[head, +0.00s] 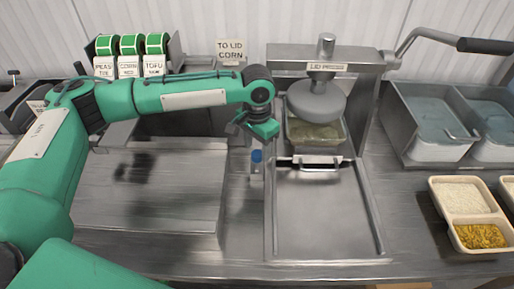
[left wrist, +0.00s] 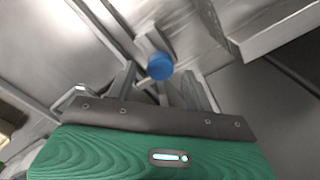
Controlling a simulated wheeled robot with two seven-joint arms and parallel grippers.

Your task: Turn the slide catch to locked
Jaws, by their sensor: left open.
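The slide catch has a blue knob (head: 257,156) on a small metal post, just left of the lid press's tray track. The blue knob also shows in the left wrist view (left wrist: 160,67), beyond the fingers. My left gripper (head: 257,141) is just above the knob, pointing down. In the left wrist view my left gripper (left wrist: 159,84) is open, with its two grey fingers apart and the knob lying between their lines of reach. I cannot tell whether a finger touches the knob. No lock marking is readable. My right gripper is in neither view.
The lid press (head: 317,104) stands behind the catch, with a food tray (head: 333,133) under its round head. A handled metal slide tray (head: 325,215) lies in front. Metal bins (head: 420,115) and a portioned food tray (head: 440,200) are at right. A steel plate (head: 150,195) is at left.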

